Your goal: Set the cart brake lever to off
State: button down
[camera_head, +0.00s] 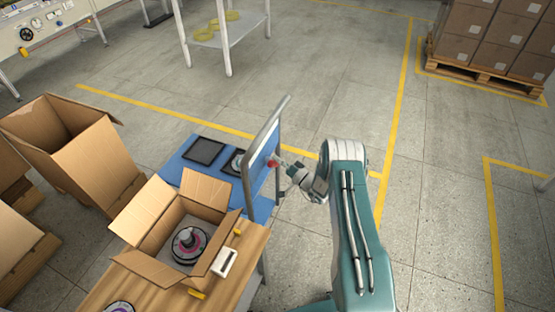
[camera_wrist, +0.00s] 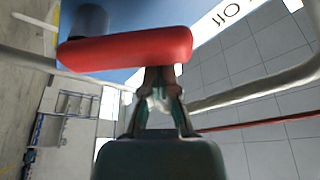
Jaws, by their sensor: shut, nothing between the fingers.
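The cart's brake lever (camera_wrist: 125,48) is a red rounded bar on a dark round pivot, lying across the upper part of the wrist view. It shows in the head view as a small red spot (camera_head: 272,163) on the cart's upright blue panel (camera_head: 262,152). My gripper (camera_wrist: 160,78) is shut and empty, its fingertips at the lower edge of the lever near its right end; I cannot tell whether they touch. In the head view my gripper (camera_head: 283,165) is at the panel's right side. A white label (camera_wrist: 225,14) with dark letters, partly cut off, is beside the lever.
A grey tubular handle (camera_head: 262,130) frames the panel. The blue cart bed (camera_head: 175,168) carries dark flat items. An open carton (camera_head: 150,207) with a motor stands on the wooden table (camera_head: 235,275) in front. Floor right of my arm is clear.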

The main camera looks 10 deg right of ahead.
jog(key=v, duration=1.2)
jog(key=shift+f, duration=0.15)
dwell(0.3)
